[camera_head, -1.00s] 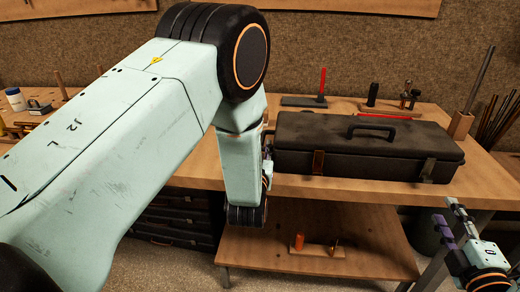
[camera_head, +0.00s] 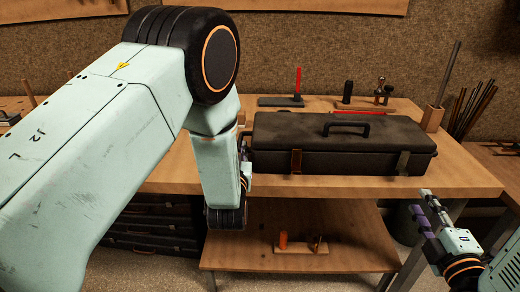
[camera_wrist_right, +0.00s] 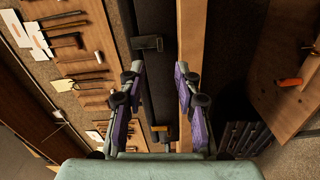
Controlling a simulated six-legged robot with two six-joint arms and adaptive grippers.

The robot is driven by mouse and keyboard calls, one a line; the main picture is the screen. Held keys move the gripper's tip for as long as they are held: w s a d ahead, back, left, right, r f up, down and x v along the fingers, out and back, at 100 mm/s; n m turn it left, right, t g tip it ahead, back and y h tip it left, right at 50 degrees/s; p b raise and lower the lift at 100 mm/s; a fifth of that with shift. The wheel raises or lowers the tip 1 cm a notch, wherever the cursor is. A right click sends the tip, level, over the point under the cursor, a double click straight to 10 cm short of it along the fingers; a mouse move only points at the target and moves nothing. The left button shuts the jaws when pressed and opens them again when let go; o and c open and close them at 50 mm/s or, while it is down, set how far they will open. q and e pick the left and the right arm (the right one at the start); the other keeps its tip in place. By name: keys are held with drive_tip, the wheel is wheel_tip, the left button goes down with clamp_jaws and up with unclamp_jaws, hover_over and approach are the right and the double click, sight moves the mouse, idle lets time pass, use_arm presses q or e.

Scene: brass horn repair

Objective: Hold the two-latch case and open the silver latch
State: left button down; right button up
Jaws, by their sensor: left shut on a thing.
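The long black case (camera_head: 345,134) lies closed on the workbench, with a handle on its lid. On its front are a copper-brown latch (camera_head: 296,161) at the left and a grey, silver latch (camera_head: 402,162) at the right. Both look closed. My left gripper (camera_head: 246,158) is at the case's left end, shut on it; my own arm hides most of it. My right gripper (camera_head: 428,208) is empty, below and in front of the case's right end, apart from it. In the right wrist view its fingers (camera_wrist_right: 158,100) are spread, with the dark case (camera_wrist_right: 158,70) beyond them.
The wooden workbench (camera_head: 460,178) has bare room right of the case. Behind the case stand a red rod on a dark base (camera_head: 298,85) and small tools. A wooden block with a rod (camera_head: 433,117) stands at the back right. A lower shelf (camera_head: 345,225) holds small parts.

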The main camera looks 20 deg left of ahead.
drive_tip(key=shift+c, duration=1.4)
drive_tip(key=shift+d, duration=0.2)
drive_tip(key=shift+c, duration=0.9)
drive_tip(key=d+m, duration=0.1)
drive_tip(key=d, duration=0.1)
drive_tip(key=w+d+r+m, duration=0.1)
drive_tip(key=d, duration=0.1)
drive_tip(key=w+d+m+t+h, duration=0.1)
drive_tip(key=d, duration=0.1)
drive_tip(key=shift+d+r+m, duration=0.1)
drive_tip(key=shift+r+m, duration=0.2)
clamp_jaws()
drive_tip(key=shift+w+d+f+m+g+y, duration=0.1)
drive_tip(key=shift+d+f+m+g+y, duration=0.5)
drive_tip(key=shift+m, duration=4.1)
drive_tip(key=shift+w+d+r+m+g+y, duration=0.1)
drive_tip(key=shift+d+m+g+y, duration=0.6)
drive_tip(key=shift+m, duration=4)
drive_tip(key=shift+w+d+f+m+g+y, duration=0.2)
drive_tip(key=shift+m+y, duration=1)
drive_tip(key=shift+m, duration=3.5)
drive_tip(key=shift+a, duration=0.1)
